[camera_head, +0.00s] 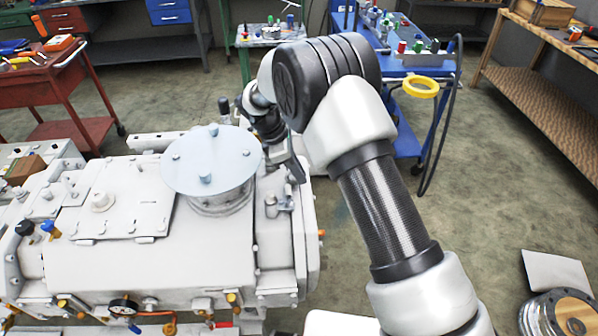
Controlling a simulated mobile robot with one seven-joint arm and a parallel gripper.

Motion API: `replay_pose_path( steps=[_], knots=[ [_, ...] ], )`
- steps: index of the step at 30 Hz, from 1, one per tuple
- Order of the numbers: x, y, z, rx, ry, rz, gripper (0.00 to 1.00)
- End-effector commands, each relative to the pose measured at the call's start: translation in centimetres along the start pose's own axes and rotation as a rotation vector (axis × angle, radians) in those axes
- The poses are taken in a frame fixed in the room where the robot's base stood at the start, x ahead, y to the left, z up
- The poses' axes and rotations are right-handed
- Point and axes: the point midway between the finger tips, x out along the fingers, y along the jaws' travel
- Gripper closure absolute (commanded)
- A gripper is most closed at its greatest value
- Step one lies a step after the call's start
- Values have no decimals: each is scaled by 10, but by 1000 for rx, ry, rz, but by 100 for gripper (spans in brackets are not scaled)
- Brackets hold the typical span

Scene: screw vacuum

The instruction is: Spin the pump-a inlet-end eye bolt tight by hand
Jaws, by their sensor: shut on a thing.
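The pale grey pump (150,258) fills the lower left of the head view, with a round bluish flange cover (212,160) on top. My gripper (294,172) is small and dark, at the pump's far right end, just right of the cover. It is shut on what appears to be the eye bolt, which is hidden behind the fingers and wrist. I cannot see its ring, its thread or how far it sits in the pump. A small metal fitting (272,207) stands on the pump top nearer to me, apart from the gripper.
A blue bench (425,68) with small parts and a yellow ring (420,87) stands behind my arm. A red cart (55,85) is at far left and a wooden-topped bench (540,75) at right. A round metal part (560,314) lies lower right. The floor (500,190) between is clear.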

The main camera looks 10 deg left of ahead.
Motion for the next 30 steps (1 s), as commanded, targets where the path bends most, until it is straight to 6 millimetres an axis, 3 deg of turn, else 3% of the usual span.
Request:
replay_pose_path(
  steps=[3,4,7,18,23,30],
  knots=[
    [-1,0,-1,-2,2,2,100],
    [-1,0,-1,-2,2,2,86],
    [-1,0,-1,-3,1,2,72],
    [-6,1,0,-4,1,4,72],
    [-31,1,-1,-4,3,5,72],
    [-90,1,-1,-3,3,6,72]
  ],
)
